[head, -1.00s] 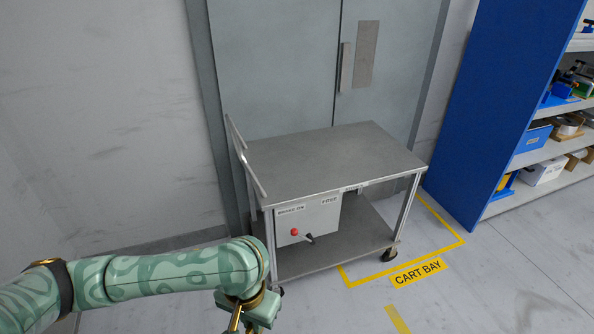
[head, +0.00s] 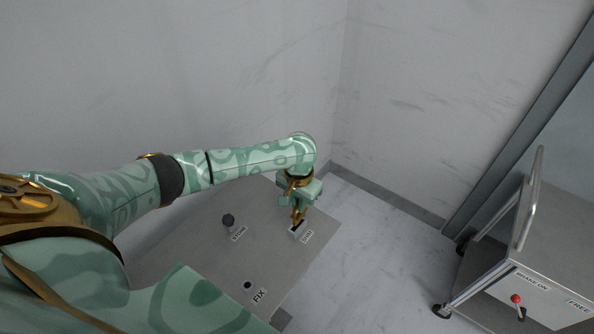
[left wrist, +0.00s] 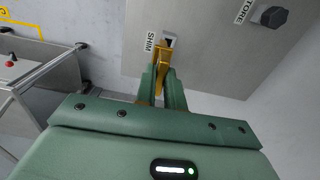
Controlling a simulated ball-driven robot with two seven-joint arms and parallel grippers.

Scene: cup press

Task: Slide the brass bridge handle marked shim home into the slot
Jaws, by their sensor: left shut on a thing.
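My left gripper (head: 299,208) is above the right part of a grey metal plate, pointing down at a small pale slot block (head: 297,232) labelled SHIM. In the left wrist view, the green-sided jaws (left wrist: 161,72) are shut on the brass bridge handle (left wrist: 160,50). The brass reaches to the slot block (left wrist: 169,37), which has a dark opening beside the SHIM label. The jaws and brass cover part of the block. I cannot tell how deep the shim sits in the slot. My right gripper is not in view.
The plate (head: 180,245) also bears a dark knob (head: 228,220) marked STORE and a dark hole (head: 247,285) marked FIX. Pale walls stand behind it. A steel cart (head: 560,245) with a red-knobbed brake lever is at right; floor lies between.

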